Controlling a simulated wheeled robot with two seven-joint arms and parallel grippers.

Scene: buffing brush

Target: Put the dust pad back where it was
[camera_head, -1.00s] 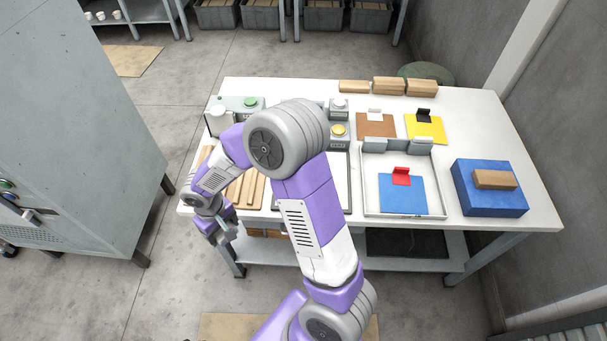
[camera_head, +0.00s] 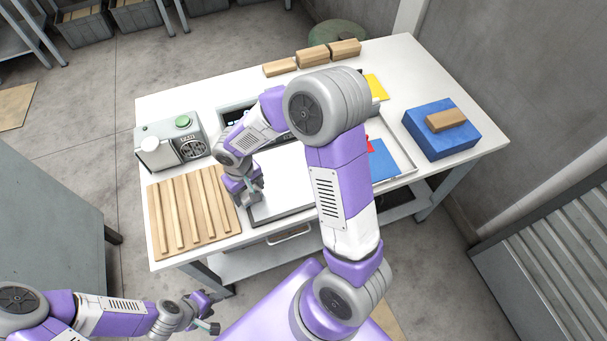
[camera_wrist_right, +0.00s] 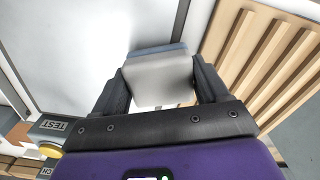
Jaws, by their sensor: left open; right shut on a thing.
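My right gripper (camera_head: 248,190) is over the left end of the white-surfaced tray (camera_head: 290,180), beside the slatted wooden rack. In the right wrist view it is shut on a light grey block (camera_wrist_right: 160,82) with a blue-grey far edge; whether this is the dust pad I cannot tell. The block's underside is hidden. My left gripper (camera_head: 207,312) is open, low at the bottom left, off the table. A blue pad (camera_head: 382,160) with a red tab lies in a shallow tray, partly behind my right arm. A yellow pad (camera_head: 376,88) lies farther back.
The slatted wooden rack (camera_head: 190,212) fills the table's front left corner. A grey machine with a green button (camera_head: 170,142) stands behind it. A blue block (camera_head: 440,128) with a wooden block (camera_head: 446,120) on top is at the right. Several wooden blocks line the back edge.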

